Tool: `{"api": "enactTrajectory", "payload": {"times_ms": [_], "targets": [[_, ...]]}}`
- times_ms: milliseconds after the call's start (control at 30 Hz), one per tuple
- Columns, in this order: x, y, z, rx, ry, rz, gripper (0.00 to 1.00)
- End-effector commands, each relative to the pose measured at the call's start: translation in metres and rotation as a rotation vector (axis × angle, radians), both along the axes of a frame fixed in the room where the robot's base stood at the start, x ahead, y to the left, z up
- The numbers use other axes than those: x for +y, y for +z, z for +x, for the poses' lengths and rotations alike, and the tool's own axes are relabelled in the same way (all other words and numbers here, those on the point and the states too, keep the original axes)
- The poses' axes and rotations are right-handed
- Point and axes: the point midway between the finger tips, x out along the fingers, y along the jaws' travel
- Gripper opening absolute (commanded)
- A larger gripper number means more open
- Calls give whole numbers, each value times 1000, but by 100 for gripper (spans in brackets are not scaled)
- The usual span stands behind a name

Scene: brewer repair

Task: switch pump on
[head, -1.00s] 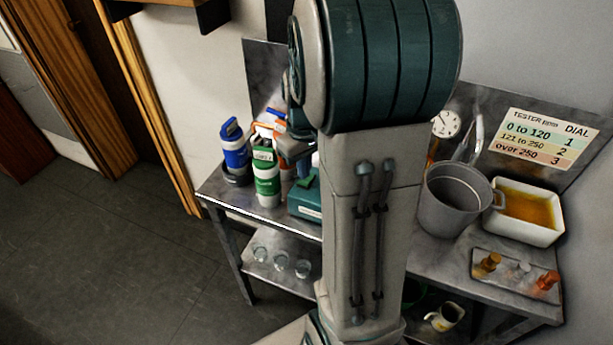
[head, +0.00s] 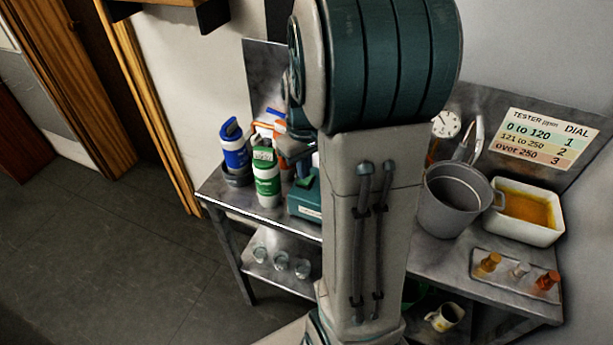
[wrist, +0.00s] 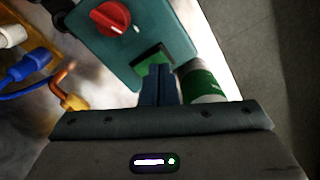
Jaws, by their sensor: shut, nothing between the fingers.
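The pump is likely the teal box (wrist: 150,28), with a red knob (wrist: 110,17) and a green switch (wrist: 152,57) on its top. In the head view the teal box (head: 303,205) stands on the bench, partly hidden behind my arm. My gripper (wrist: 159,70) is shut and empty, its dark fingertips at the near edge of the green switch. I cannot tell whether they touch it or which way the switch is set.
A green-and-white bottle (head: 267,180) and a blue-and-white bottle (head: 233,150) stand left of the box. A grey pot (head: 450,200), a white basin (head: 555,238) and a tray of fittings (head: 515,280) are to the right. A blue plug (wrist: 28,66) lies near the box.

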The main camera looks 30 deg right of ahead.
Motion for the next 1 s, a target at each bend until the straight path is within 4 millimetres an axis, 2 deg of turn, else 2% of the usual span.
{"api": "enactTrajectory", "payload": {"times_ms": [1000], "targets": [[0,-11,0,0,0,0,0]]}}
